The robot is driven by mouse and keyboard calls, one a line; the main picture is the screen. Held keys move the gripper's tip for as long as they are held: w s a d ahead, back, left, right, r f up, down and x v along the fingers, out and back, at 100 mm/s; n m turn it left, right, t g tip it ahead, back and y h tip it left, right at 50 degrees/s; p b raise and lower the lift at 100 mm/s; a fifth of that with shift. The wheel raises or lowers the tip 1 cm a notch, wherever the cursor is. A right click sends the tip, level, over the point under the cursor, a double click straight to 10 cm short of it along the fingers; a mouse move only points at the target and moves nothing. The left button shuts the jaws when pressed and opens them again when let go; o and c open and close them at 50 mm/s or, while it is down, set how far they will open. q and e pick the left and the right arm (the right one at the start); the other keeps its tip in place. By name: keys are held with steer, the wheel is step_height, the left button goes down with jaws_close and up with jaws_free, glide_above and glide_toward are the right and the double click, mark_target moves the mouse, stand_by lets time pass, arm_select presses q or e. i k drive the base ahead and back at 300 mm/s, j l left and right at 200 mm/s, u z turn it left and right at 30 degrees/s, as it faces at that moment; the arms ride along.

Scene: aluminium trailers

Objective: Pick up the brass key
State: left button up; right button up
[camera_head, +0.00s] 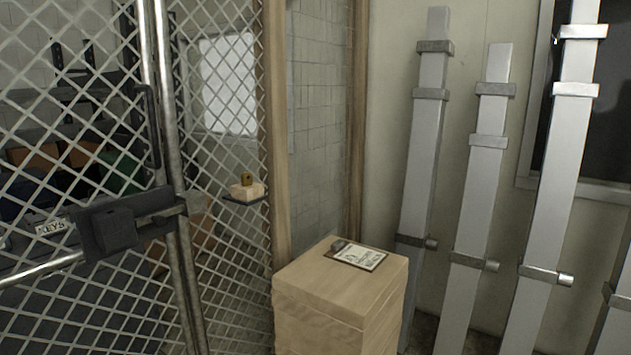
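I cannot clearly make out a brass key. A small brass-coloured piece (247,179) stands on a pale block (246,190) at the mesh fence; it is too small to tell whether it is the key. The block rests on a small dark shelf (246,200). A white label reading "KEYS" (50,227) shows behind the mesh at the left, and what it is fixed to is partly hidden. Neither of my grippers is in view.
A chain-link gate with a dark lock box (112,228) fills the left. A pale wooden box (320,285) bears a clipboard (357,257) with a paper. Several tall aluminium beams (425,150) lean on the wall at the right. Shelving with dark bins stands behind the mesh.

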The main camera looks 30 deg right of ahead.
mark_target(246, 177)
steer(key=z, duration=0.45)
steer(key=u, duration=1.3)
steer(key=z, duration=1.3)
steer(key=i+u, duration=0.1)
steer(key=u, duration=0.25)
steer(key=l+u, duration=0.1)
steer(key=u, duration=0.25)
steer(key=i+l+u, duration=0.1)
steer(key=u, duration=0.25)
steer(key=i+l+u, duration=0.15)
steer(key=l+u, duration=0.15)
steer(key=l, duration=0.25)
steer(key=i+l+u, duration=0.2)
steer(key=k+l, duration=0.05)
steer(key=l, duration=0.05)
